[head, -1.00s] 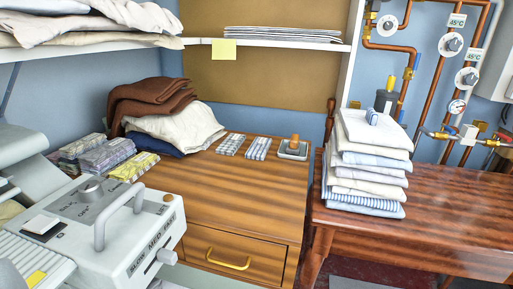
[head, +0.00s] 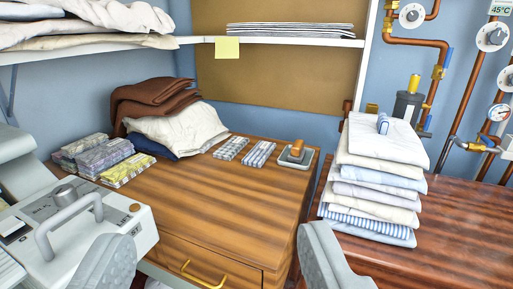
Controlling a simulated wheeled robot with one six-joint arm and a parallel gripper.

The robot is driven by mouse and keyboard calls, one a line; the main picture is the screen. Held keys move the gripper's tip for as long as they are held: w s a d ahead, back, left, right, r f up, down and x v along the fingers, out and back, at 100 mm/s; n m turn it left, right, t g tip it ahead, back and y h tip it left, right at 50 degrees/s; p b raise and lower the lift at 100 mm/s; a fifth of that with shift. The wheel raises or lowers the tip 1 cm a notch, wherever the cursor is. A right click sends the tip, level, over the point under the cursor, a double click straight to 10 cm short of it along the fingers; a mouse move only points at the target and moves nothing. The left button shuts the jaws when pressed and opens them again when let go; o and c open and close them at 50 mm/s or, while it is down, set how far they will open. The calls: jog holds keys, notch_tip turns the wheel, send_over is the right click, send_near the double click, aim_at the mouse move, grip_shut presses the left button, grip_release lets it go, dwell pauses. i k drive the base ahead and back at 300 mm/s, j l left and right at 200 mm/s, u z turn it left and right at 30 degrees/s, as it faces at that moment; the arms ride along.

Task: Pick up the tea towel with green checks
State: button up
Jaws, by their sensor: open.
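Two small folded checked towels lie side by side on the wooden cabinet top. The left one (head: 231,148) looks grey-green and the right one (head: 259,154) blue-grey; their colours are hard to tell at this size. More folded checked towels sit at the cabinet's left end: a greyish one (head: 78,146), a grey-purple one (head: 104,157) and a yellow one (head: 125,170). I cannot tell for certain which has green checks. My gripper (head: 217,240) is open and empty, its two fingers wide apart at the bottom of the view, short of the towels.
The ironer's control box (head: 80,225) with its handle stands at the left front. A brown and cream cloth pile (head: 175,128) lies behind the towels. A small dish (head: 297,157) sits to their right. A tall folded linen stack (head: 375,185) stands on the red-brown table (head: 465,215).

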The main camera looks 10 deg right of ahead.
aim_at(229, 151)
jog(key=u, duration=0.8)
jog(key=i+j+u, duration=0.2)
jog(key=u, duration=0.2)
jog(key=i+j+u, duration=0.15)
jog(key=u, duration=0.3)
jog(key=i+u, duration=0.25)
jog(key=u, duration=0.15)
jog(key=z, duration=2.4)
